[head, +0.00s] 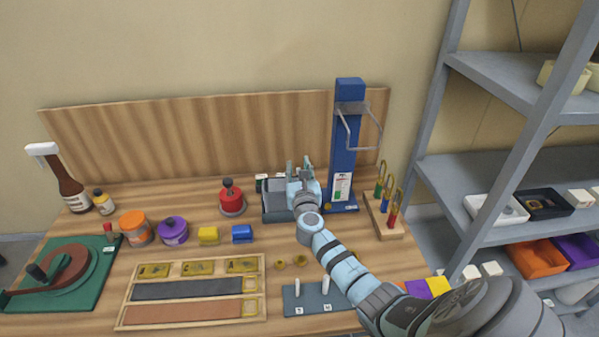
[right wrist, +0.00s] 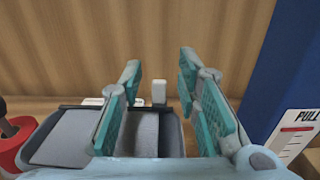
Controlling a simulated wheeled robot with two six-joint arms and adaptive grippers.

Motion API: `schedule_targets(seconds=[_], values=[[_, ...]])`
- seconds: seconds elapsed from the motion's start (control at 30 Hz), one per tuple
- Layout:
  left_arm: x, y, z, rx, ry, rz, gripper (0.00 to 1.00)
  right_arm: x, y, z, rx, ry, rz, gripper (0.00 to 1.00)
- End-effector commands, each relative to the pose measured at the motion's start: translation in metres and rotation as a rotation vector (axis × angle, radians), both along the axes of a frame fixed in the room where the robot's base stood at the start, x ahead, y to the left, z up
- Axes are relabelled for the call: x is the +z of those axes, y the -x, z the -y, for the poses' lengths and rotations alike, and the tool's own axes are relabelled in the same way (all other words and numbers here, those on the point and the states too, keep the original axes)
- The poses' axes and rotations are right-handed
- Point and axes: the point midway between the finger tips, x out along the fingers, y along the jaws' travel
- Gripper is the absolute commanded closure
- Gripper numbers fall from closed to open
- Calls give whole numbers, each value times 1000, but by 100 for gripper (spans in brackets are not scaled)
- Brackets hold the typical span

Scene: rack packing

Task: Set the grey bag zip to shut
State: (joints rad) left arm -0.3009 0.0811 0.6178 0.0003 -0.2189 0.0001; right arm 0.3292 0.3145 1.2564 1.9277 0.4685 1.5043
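The grey bag (head: 271,212) lies on the bench left of the blue post, partly hidden by my right gripper. In the right wrist view the bag (right wrist: 65,140) has a dark strip along its far edge. My right gripper (head: 299,167) is over the bag's right part. Its teal fingers (right wrist: 160,78) are open, with nothing gripped. My left gripper is not in view.
A blue post (head: 344,150) with a wire frame rises just right of my gripper. A red knobbed pot (head: 232,203) stands to the left. A wooden backboard (head: 200,145) stands behind.

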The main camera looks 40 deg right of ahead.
Motion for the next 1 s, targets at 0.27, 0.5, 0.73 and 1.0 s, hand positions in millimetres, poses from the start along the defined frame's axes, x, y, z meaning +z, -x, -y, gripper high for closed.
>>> schedule_targets(seconds=[0.27,0.5,0.73,1.0], values=[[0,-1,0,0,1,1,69,-2,49,-31,3,-3,-1,70],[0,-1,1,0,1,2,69,-1,95,-58,1,-4,-1,70],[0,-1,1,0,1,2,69,0,102,-62,-1,-3,-1,70],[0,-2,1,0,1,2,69,0,102,-62,0,-2,0,70]])
